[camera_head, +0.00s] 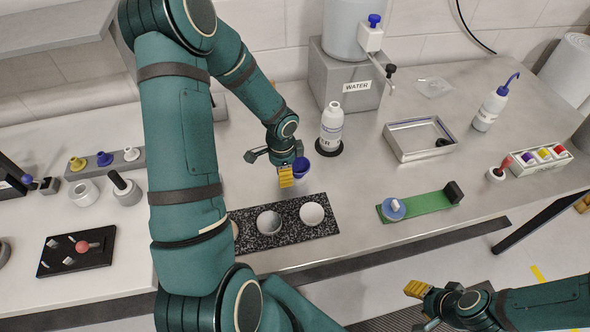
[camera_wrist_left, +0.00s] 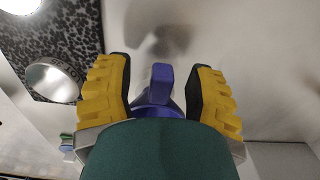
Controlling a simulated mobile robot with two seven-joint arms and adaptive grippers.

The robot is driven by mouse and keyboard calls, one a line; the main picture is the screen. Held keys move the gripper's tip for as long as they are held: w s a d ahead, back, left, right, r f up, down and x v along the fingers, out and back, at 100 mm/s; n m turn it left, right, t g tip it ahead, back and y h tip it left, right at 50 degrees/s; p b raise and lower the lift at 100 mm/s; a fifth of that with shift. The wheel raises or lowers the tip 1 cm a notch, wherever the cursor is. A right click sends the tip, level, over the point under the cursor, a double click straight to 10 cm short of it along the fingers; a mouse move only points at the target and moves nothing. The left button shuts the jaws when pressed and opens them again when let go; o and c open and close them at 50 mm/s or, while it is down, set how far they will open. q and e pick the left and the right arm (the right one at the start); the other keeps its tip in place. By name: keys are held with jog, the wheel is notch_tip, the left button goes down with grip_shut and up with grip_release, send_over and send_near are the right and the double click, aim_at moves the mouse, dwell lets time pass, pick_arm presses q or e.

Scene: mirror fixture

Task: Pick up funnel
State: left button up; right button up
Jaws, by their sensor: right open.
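The funnel (camera_head: 302,168) is blue-purple and is at the left gripper's fingers, in front of the white bottle; much of it is hidden. In the left wrist view its upright tab (camera_wrist_left: 162,84) stands between the yellow fingers. My left gripper (camera_wrist_left: 159,95) is open around this tab, with a gap on each side. In the head view the left gripper (camera_head: 287,176) points down over the counter. My right gripper (camera_head: 420,306) is open and empty at the lower right, in front of the counter.
A white bottle (camera_head: 331,126) on a black base stands just behind the funnel. A speckled block (camera_head: 288,233) with round wells lies in front. A metal tray (camera_head: 398,151) and a green strip (camera_head: 424,207) are to the right. A water tank (camera_head: 348,84) stands behind.

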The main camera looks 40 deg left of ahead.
pick_arm(q)
grip_shut()
jog(key=shift+r, duration=0.1)
notch_tip(320, 180, up, 9)
jog(key=shift+r+p, duration=0.1)
jog(key=shift+p, duration=0.6)
jog(key=w+d+r+n+b, duration=0.2)
jog(key=w+r+n, duration=0.4)
jog(key=w+r, duration=0.7)
jog(key=w+b, duration=0.1)
jog(key=w, duration=0.1)
jog(key=shift+w+r+b, duration=0.25)
jog(key=shift+w+b, duration=0.05)
jog(key=shift+w, duration=0.1)
